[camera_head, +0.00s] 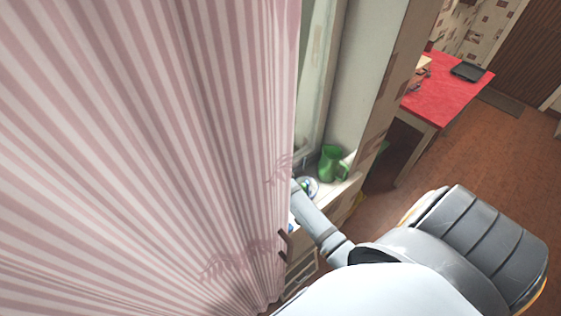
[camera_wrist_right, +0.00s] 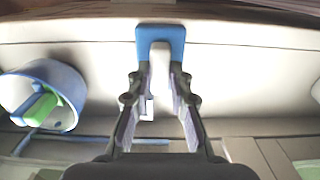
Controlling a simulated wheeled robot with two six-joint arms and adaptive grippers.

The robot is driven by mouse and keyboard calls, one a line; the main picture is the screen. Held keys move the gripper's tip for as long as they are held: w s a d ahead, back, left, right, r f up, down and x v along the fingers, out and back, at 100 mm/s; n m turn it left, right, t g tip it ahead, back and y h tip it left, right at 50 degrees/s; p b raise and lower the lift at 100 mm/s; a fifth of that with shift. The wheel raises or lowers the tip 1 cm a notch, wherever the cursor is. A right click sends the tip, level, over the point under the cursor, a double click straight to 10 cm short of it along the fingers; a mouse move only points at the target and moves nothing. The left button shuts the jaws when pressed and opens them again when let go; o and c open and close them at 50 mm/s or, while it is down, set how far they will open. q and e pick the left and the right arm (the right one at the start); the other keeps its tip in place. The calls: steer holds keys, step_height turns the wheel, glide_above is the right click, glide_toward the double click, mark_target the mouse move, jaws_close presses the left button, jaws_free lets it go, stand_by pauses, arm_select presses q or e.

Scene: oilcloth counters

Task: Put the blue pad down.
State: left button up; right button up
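The blue pad (camera_wrist_right: 160,32) is at the fingertips of my right gripper (camera_wrist_right: 159,68) in the right wrist view. The fingers are spread and meet its two lower sides; a pale strip shows between them. Whether the pad touches the pale surface behind it cannot be told. In the head view my right arm reaches up and left behind a striped curtain, so its gripper and the pad are hidden there. My left gripper is in neither view.
The pink striped curtain (camera_head: 150,120) covers the left half of the head view. A green jug (camera_head: 332,163) stands on the counter beside a small dish (camera_head: 309,187). A blue-and-white container (camera_wrist_right: 68,80) with something green inside is left of my right gripper. A red table (camera_head: 450,92) stands farther back.

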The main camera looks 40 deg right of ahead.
steer(key=o, duration=0.5)
steer(key=shift+c, duration=0.2)
step_height(320, 180, up, 12)
stand_by(0.4)
